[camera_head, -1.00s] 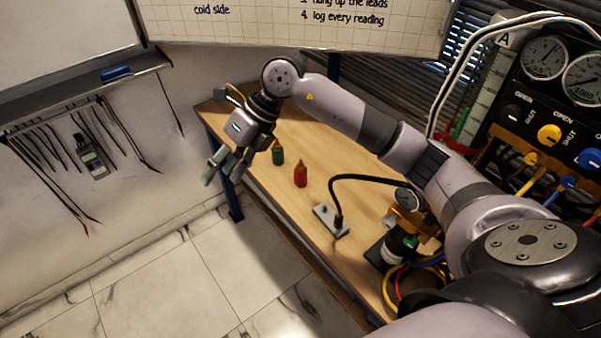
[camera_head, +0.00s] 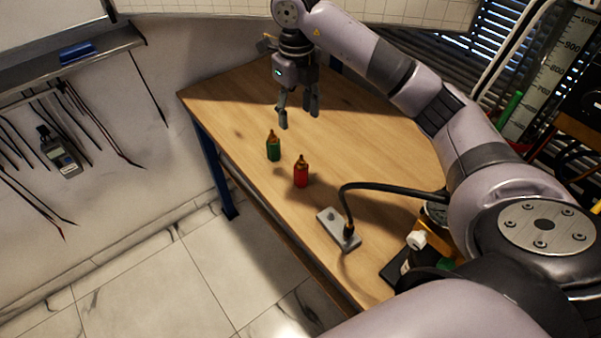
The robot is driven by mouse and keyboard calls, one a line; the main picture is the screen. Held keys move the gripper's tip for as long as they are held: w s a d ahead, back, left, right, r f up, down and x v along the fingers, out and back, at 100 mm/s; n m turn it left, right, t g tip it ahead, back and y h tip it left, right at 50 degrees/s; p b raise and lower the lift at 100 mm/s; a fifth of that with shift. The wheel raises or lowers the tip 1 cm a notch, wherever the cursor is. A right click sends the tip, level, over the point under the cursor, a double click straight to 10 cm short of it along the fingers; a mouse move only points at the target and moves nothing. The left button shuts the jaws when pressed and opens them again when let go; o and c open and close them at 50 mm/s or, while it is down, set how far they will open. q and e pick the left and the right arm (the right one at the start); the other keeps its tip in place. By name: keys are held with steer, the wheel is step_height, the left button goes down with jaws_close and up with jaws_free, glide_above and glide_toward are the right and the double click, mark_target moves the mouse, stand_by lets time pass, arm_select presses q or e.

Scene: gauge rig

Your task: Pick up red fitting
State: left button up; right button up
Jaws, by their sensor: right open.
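The red fitting (camera_head: 301,175) stands upright on the wooden table (camera_head: 350,130), with a brass-coloured tip. A green fitting (camera_head: 273,149) of the same shape stands upright just behind it and to its left. My right gripper (camera_head: 298,118) is open and empty. It points down above the table, behind the two fittings and apart from both. My left gripper is not in view.
A grey block (camera_head: 331,222) with a black hose (camera_head: 385,189) lies in front of the red fitting. A gauge and other parts crowd the table's right side. The table's left edge drops to the tiled floor (camera_head: 200,270). Bare wood lies right of the fittings.

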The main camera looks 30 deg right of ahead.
mark_target(301, 160)
steer(key=f+p, duration=0.1)
steer(key=f, duration=0.5)
steer(key=f+p, duration=0.1)
steer(key=f, duration=0.5)
steer(key=shift+w+d+f, duration=0.15)
steer(key=shift+w+f, duration=0.05)
steer(key=shift+f, duration=0.05)
steer(key=shift+s+f+p, duration=0.2)
steer(key=shift+f+p, duration=0.25)
steer(key=shift+f, duration=0.1)
steer(key=f, duration=0.2)
steer(key=f+p, duration=0.1)
steer(key=shift+s+d+f, duration=0.1)
steer(key=shift+d+f, duration=0.2)
steer(key=shift+f, duration=0.3)
steer(key=shift+c, duration=0.3)
jaws_close()
